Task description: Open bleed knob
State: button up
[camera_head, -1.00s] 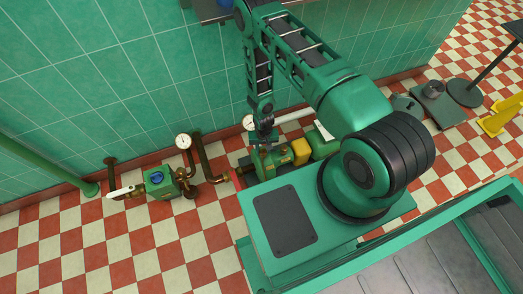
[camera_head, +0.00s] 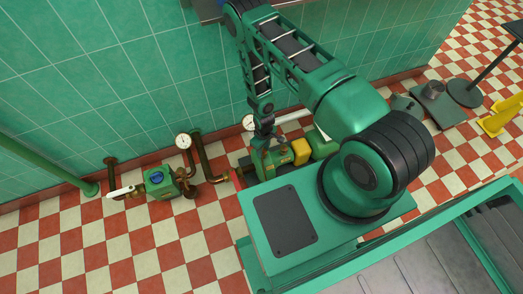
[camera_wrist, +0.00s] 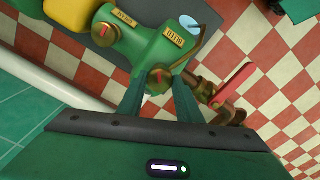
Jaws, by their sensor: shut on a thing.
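The green pump body (camera_wrist: 150,45) lies below my wrist, with tag plates on it. A round brass knob with a reddish centre (camera_wrist: 159,79), which I take as the bleed knob, sits on its near side. My gripper (camera_wrist: 160,92) is shut on this knob, one green finger on each side. In the head view my gripper (camera_head: 262,138) reaches down to the pump (camera_head: 271,160). There the knob is hidden. The wrist view does not clearly show how far the knob is turned.
A red-handled lever (camera_wrist: 234,85) on brass pipework is close to the right of my fingers. A yellow part (camera_wrist: 68,12) is at upper left. Gauges (camera_head: 183,141), pipes and a blue-topped green unit (camera_head: 159,182) stand left along the tiled wall. Checkered floor is clear in front.

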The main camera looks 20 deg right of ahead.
jog(key=n, duration=0.5)
jog(key=shift+n, duration=2.3)
jog(key=o, duration=1)
jog(key=shift+o, duration=0.2)
notch_tip(320, 180, up, 11)
jog(key=shift+w+f, duration=0.1)
jog(key=shift+f, duration=0.05)
